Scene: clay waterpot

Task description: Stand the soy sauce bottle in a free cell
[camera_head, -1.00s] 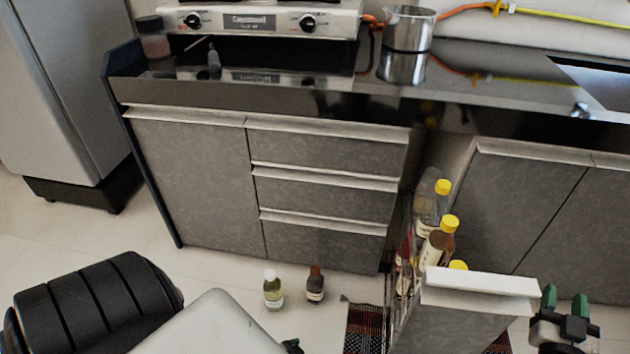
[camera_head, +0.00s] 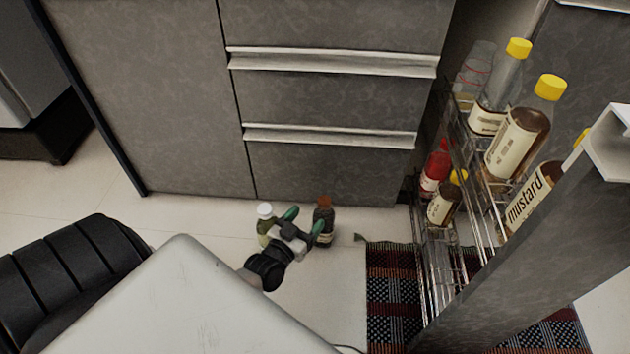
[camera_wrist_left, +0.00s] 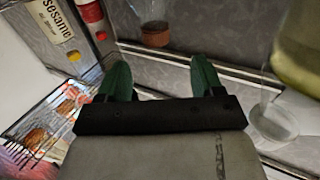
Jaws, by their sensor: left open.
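The dark bottle with a brown cap (camera_head: 325,226), likely the soy sauce, stands upright on the floor in front of the drawers; its label is unreadable. My left gripper (camera_head: 304,219) is open and empty beside it, its right finger overlapping the bottle in the head view. In the left wrist view, a brown-capped bottle (camera_wrist_left: 155,36) shows beyond and between the open green fingertips (camera_wrist_left: 160,72). The pull-out wire rack (camera_head: 432,285) at right holds several bottles. Its free cells are hard to make out. My right gripper is out of view.
A white-capped bottle of greenish liquid (camera_head: 265,220) stands close on the gripper's left and looms at right in the wrist view. Rack bottles include a mustard bottle (camera_head: 530,195) and a red one (camera_head: 434,172). A patterned mat (camera_head: 392,300) lies below the rack.

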